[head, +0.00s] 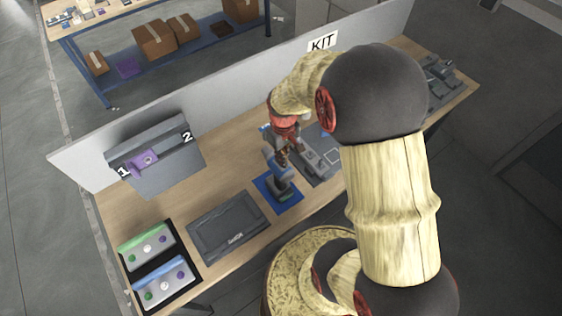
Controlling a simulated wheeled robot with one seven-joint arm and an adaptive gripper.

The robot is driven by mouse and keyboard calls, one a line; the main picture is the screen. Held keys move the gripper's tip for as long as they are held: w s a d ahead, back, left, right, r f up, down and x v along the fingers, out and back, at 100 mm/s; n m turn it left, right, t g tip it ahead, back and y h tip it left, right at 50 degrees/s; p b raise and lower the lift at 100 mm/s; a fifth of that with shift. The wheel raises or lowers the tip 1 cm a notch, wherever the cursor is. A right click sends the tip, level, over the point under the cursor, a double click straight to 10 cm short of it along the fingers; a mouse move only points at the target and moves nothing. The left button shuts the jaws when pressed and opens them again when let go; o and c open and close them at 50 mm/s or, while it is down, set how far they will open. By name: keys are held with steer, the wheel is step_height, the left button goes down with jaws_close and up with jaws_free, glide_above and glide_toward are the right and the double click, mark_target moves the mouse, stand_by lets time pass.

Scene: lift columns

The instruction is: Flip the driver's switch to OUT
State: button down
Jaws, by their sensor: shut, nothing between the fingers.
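The driver (276,178) appears as a small blue and dark upright tool on a blue mat (262,191) near the middle of the workbench. My arm reaches over the bench from the right. My gripper (282,152), below the red wrist part, is pointed down at the driver's upper part. It is shut and holds nothing. It overlaps the driver in this view, so I cannot tell whether they touch. The driver's switch and its OUT marking are too small or hidden to make out.
A dark tray (229,225) lies left of the blue mat. Two button panels, green (146,247) and blue (161,282), are at the front left. A grey stand (157,180) marked 1 and 2 is at the back left. A grey fixture (320,160) stands right of the driver.

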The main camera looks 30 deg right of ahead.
steer(key=shift+f, duration=0.35)
stand_by(0.3)
steer(key=shift+r+p, duration=2)
steer(key=shift+r, duration=1.55)
steer(key=s+a+t+b, duration=0.5)
steer(key=s+a+b, duration=0.7)
steer(key=b, duration=1.5)
steer(key=shift+t, duration=0.3)
